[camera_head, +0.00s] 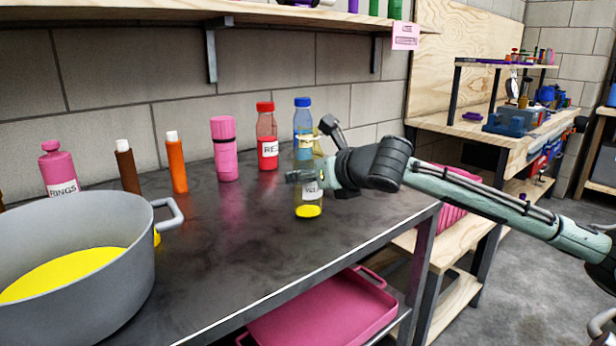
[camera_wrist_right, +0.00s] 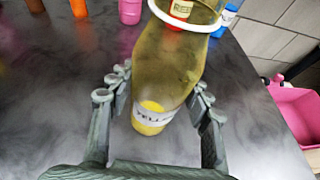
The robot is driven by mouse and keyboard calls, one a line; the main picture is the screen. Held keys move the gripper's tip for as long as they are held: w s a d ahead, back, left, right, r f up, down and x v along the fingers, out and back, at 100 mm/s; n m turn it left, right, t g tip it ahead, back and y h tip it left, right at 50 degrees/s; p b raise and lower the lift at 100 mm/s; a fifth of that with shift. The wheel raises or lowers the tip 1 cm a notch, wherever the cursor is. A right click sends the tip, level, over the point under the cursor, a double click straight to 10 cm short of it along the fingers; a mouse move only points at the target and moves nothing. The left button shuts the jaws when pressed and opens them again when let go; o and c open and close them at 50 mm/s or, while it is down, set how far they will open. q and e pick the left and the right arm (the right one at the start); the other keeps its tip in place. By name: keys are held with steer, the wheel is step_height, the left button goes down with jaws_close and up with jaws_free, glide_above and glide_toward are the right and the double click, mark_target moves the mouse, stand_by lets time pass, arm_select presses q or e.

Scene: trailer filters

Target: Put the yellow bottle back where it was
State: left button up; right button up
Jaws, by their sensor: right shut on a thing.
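The yellow bottle (camera_head: 309,211) is clear, with a little yellow liquid at its base and a white label. It stands upright near the right end of the dark table, in front of the blue-capped bottle. My right gripper (camera_head: 313,178) is shut around its middle, coming in from the right. In the right wrist view the bottle (camera_wrist_right: 165,70) sits between both fingers of my right gripper (camera_wrist_right: 160,92), with a white ring at its neck. I cannot tell whether its base touches the table. My left gripper is not in view.
A red bottle (camera_head: 267,140), blue-capped bottle (camera_head: 303,116), pink cylinder (camera_head: 224,150), orange bottle (camera_head: 176,165), brown bottle (camera_head: 127,168) and pink bottle (camera_head: 58,170) line the wall. A grey pot (camera_head: 130,265) with yellow liquid stands front left. The table's middle (camera_head: 235,225) is clear.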

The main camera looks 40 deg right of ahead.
steer(key=shift+f, duration=0.15)
steer(key=o, duration=1.4)
